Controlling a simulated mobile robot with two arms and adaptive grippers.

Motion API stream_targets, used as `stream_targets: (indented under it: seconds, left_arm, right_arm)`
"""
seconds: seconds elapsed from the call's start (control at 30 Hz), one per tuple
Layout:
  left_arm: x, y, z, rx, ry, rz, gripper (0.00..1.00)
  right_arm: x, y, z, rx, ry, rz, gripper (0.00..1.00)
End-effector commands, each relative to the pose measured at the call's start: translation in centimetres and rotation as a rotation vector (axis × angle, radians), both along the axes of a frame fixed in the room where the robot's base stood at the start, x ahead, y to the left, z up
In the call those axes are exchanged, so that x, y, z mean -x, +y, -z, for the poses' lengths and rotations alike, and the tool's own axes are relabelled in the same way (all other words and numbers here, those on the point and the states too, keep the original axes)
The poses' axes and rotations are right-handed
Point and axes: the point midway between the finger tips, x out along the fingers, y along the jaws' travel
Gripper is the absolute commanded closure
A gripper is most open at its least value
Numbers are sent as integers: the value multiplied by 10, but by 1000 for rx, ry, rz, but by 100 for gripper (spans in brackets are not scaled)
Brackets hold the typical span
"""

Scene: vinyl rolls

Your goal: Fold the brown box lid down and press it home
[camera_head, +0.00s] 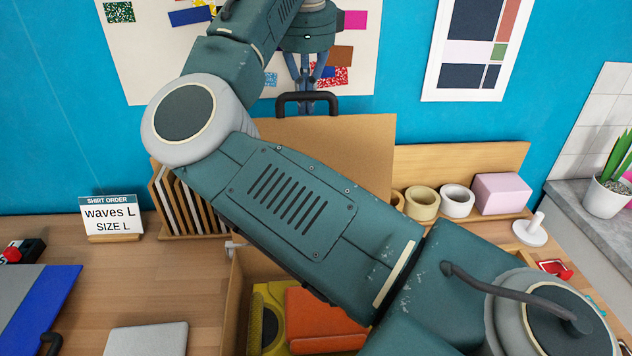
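The brown box (235,300) stands open on the table at bottom centre, mostly behind my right arm. Its brown lid (350,145) stands raised at the back, a flat panel with a black loop handle (285,103) on its top edge. My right gripper (307,106) points down at this handle, with its blue fingertips at the handle's bar. I cannot tell whether they are closed on it. Inside the box are a yellow item (262,315) and an orange item (318,318). My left gripper is not in view.
A shirt order sign (111,216), upright panels in a rack (190,205) and a grey slab (146,339) lie left. Tape rolls (457,201) and a pink block (502,193) sit on a shelf right. The table left of the box has free room.

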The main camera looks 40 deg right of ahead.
Motion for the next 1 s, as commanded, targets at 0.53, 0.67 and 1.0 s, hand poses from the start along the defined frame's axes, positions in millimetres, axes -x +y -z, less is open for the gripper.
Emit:
stream_targets:
  seconds: [0.53,0.67,1.0]
  left_arm:
    - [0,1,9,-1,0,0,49]
    - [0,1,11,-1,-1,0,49]
    - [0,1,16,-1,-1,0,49]
  right_arm:
    - [9,7,-2,1,0,0,100]
    - [11,10,-3,0,0,-1,100]
    - [19,16,-7,1,-1,0,100]
